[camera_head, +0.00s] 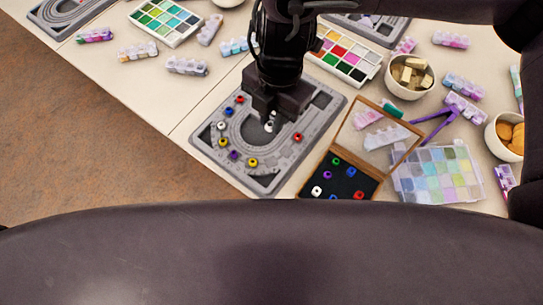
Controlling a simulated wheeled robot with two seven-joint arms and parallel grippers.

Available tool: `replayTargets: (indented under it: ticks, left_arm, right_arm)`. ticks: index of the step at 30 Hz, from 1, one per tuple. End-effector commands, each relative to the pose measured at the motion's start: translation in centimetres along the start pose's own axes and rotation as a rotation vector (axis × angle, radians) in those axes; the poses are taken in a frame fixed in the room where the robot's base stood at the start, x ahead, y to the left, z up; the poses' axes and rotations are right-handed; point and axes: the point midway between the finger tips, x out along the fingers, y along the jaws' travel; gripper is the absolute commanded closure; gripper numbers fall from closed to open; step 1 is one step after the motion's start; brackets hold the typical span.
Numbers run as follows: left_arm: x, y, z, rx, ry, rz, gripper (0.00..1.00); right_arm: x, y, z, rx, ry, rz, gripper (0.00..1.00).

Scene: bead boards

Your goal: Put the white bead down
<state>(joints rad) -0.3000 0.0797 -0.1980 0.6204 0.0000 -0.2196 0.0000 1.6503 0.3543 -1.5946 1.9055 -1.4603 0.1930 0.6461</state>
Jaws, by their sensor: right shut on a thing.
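My right gripper (272,118) points down over the grey bead board (207,136). It is shut on a white bead (269,127), which shows just under the fingertips. I cannot tell whether the bead touches the board. Several coloured beads lie around the board's curved groove, among them a yellow bead (252,162), a blue bead (229,111) and a red bead (298,137). Another white bead (316,191) lies in the wooden box (312,165) with a dark lining, among several coloured beads. My left gripper is not in view.
A clear box of pastel compartments (438,172) is right of the wooden box. Colour palettes (343,55), pill-type cases (187,66) and bowls (409,77) crowd the table. The table's edge runs along the left, with brown floor (70,130) beyond.

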Motion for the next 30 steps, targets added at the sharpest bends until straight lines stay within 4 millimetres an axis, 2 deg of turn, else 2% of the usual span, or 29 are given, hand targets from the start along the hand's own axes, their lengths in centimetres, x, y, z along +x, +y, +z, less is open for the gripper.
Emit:
replayTargets:
  ticks: [1,3,12,15,22,30]
  left_arm:
    - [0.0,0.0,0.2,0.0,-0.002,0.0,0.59]
    - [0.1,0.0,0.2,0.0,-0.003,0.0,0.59]
    - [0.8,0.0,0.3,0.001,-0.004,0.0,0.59]
    - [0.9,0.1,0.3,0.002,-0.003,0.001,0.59]
    - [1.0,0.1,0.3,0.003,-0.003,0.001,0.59]
    - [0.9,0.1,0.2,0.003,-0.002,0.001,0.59]
  right_arm:
    - [1.6,-0.1,0.1,0.004,0.008,-0.006,1.0]
    - [3.5,-0.1,0.4,0.006,0.008,-0.006,1.0]
    - [11.2,-0.1,1.6,0.009,0.006,-0.003,1.0]
    - [12.7,-0.1,1.9,0.008,0.003,-0.002,1.0]
    - [14.2,0.0,2.2,0.007,0.0,-0.001,1.0]
    - [17.3,0.0,2.7,0.006,0.0,-0.001,1.0]
